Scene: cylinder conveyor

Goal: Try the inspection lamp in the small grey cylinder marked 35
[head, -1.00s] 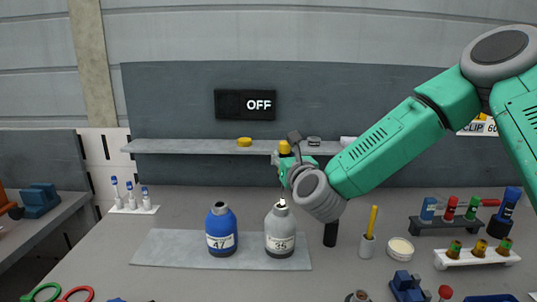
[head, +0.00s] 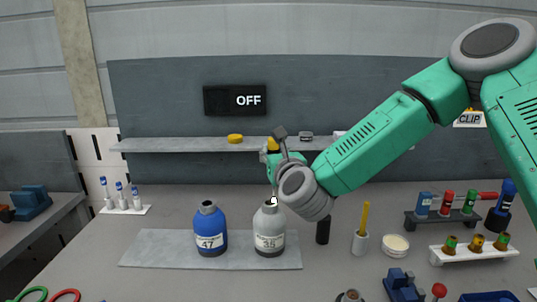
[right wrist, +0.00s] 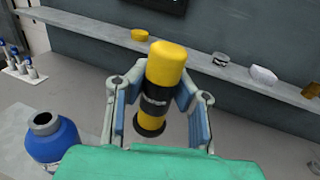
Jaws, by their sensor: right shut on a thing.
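The small grey cylinder marked 35 (head: 269,243) stands upright on a flat grey plate (head: 150,253), right of the blue cylinder marked 47 (head: 210,241). My right gripper (head: 273,170) is above its neck. The gripper is shut on the yellow and black inspection lamp (right wrist: 165,68), which also shows as a yellow top in the head view (head: 273,144). A bright white tip shows at the neck's mouth; I cannot tell how deep it is. Cylinder 35 is hidden in the right wrist view. My left gripper is out of view.
A wall display (head: 235,100) reads OFF. A shelf (head: 175,145) behind holds a yellow disc (head: 235,138). A white holder (head: 125,210) with blue-capped tubes stands left. At the right are a pencil cup (head: 361,243), a white jar (head: 395,246) and racks (head: 475,255).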

